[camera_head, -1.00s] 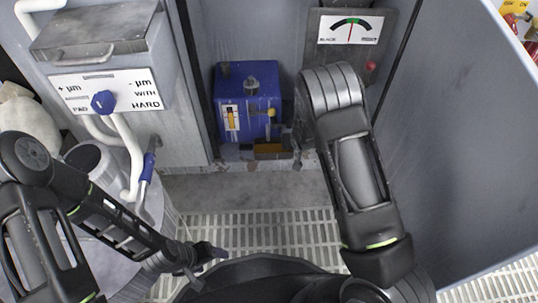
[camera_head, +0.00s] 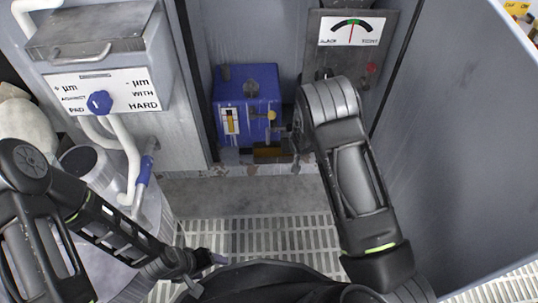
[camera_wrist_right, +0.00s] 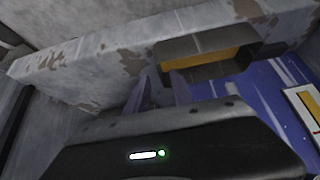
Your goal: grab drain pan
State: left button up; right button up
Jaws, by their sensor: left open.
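What looks like the drain pan is a small dark, open tray with an orange-yellow inside (camera_head: 268,154), low under the blue box in the head view. In the right wrist view the tray (camera_wrist_right: 205,62) shows just beyond the fingers, against the worn grey ledge. My right gripper (camera_wrist_right: 160,92) has its two fingers apart, with nothing seen between them; its tips are close to the tray, and contact cannot be told. In the head view the right arm largely hides that gripper. My left gripper (camera_head: 207,270) is open and empty at the bottom, above the floor grating.
The blue box (camera_head: 248,95) with a yellow gauge stands in the recess. A gauge panel (camera_head: 350,29) hangs to its right. A grey cabinet with a blue knob (camera_head: 99,102) and white pipes stands left. A large grey panel (camera_head: 460,150) bounds the right. Slatted floor (camera_head: 270,235) lies below.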

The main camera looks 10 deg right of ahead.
jog(key=b+x, duration=0.1)
jog(key=x, duration=0.3)
jog(key=shift+b, duration=0.3)
jog(key=shift+r, duration=0.1)
jog(key=shift+c, duration=0.2)
grip_shut()
dwell(1.1)
